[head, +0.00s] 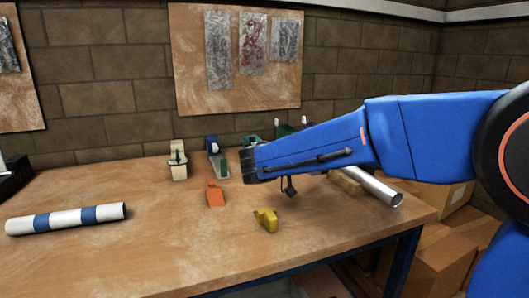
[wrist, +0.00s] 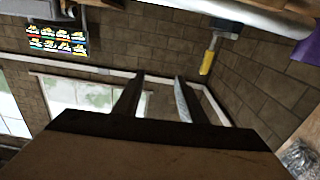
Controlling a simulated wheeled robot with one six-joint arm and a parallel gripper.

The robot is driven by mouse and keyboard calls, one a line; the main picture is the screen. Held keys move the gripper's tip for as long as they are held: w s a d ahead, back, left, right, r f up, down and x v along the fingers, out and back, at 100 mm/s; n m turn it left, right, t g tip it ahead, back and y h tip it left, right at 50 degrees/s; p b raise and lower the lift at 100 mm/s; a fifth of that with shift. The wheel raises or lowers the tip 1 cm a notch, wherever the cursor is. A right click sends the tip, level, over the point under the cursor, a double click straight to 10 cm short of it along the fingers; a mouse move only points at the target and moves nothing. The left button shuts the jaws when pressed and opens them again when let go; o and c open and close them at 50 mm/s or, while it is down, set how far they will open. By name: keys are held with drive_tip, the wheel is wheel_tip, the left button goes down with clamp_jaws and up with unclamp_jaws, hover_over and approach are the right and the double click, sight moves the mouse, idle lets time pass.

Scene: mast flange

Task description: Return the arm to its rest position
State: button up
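My blue arm (head: 390,137) reaches in from the right edge in the head view and is stretched out nearly level above the workbench. Its dark front end is over the back middle of the bench; the fingers cannot be made out there. In the wrist view my gripper (wrist: 157,92) shows two dark fingers standing apart, with nothing held between them. Beyond them are the wall and windows, so the gripper points away from the bench top.
On the workbench (head: 160,253) lie a white-and-blue striped tube (head: 67,218), an orange object (head: 215,195), a yellow object (head: 265,220) and a metal tube (head: 375,187). Several tools stand at the back. Cardboard boxes (head: 440,258) are on the right. The front middle of the bench is clear.

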drive_tip(key=s+d+f+n+g+y, duration=0.4)
drive_tip(key=s+d+f+n+y, duration=0.3)
drive_tip(key=s+d+f, duration=0.65)
drive_tip(key=s+a+f+n+t+y, duration=0.1)
drive_tip(key=s+a+f+n+y, duration=0.2)
drive_tip(key=s+f+y, duration=0.2)
drive_tip(key=s+a+f+n+t+y, duration=0.1)
drive_tip(key=s+a+f+n+y, duration=0.2)
drive_tip(key=s, duration=0.7)
drive_tip(key=shift+s+a+f+n+t+y, duration=0.3)
drive_tip(key=shift+s+a+f+n+y, duration=0.1)
drive_tip(key=shift+f+y, duration=0.6)
drive_tip(key=shift+d+r, duration=0.1)
